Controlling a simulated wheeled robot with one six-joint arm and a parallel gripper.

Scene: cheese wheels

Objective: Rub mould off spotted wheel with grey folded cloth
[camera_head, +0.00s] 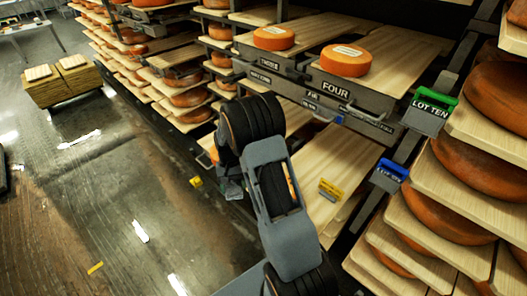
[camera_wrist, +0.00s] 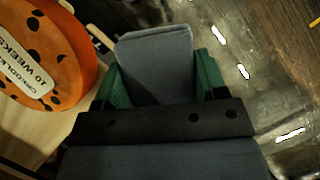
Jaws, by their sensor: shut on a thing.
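The spotted wheel (camera_wrist: 50,50) is orange with dark spots and a pale label reading "10 WEEKS". It lies on a pale board (camera_wrist: 85,125) at the left of the wrist view, partly cut off by the frame. My gripper (camera_wrist: 163,82) has green fingers and is shut on the grey folded cloth (camera_wrist: 155,48), which sticks out past the fingertips. The cloth is to the right of the wheel, with a gap between them in the picture. In the head view my arm covers most of the gripper area, and the cloth cannot be made out there.
Two orange wheels stand on pulled-out boards, one (camera_head: 345,60) behind the FOUR label and one (camera_head: 273,38) left of it. A rack with large wheels (camera_head: 485,170) and a green LOT TEN tag (camera_head: 433,112) stands at right. Open floor (camera_head: 90,210) lies to the left.

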